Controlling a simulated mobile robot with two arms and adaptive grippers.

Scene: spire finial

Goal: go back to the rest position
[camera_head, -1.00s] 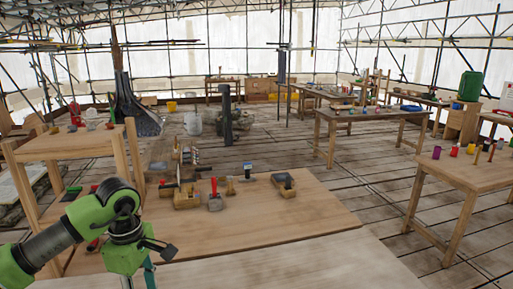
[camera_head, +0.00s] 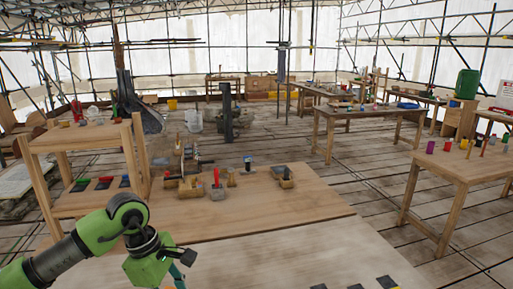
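My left arm, green and dark grey, comes in from the lower left. Its gripper (camera_head: 180,277) points down near the bottom edge, over the pale front surface. The teal fingers are cut off by the frame, so I cannot see whether they are open or shut or hold anything. My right gripper is not in view. On the wooden worktable (camera_head: 290,210) beyond my arm stand a red-handled tool (camera_head: 216,186), a blue-topped tool (camera_head: 248,163) and a block with a dark top (camera_head: 283,176).
A wooden shelf stand (camera_head: 85,140) is at the left, with green, red and blue-marked dark items on its lower shelf. Several dark squares (camera_head: 388,282) show on the pale surface (camera_head: 320,255) at the bottom right. A side table (camera_head: 468,166) with coloured pots stands right, across open plank floor.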

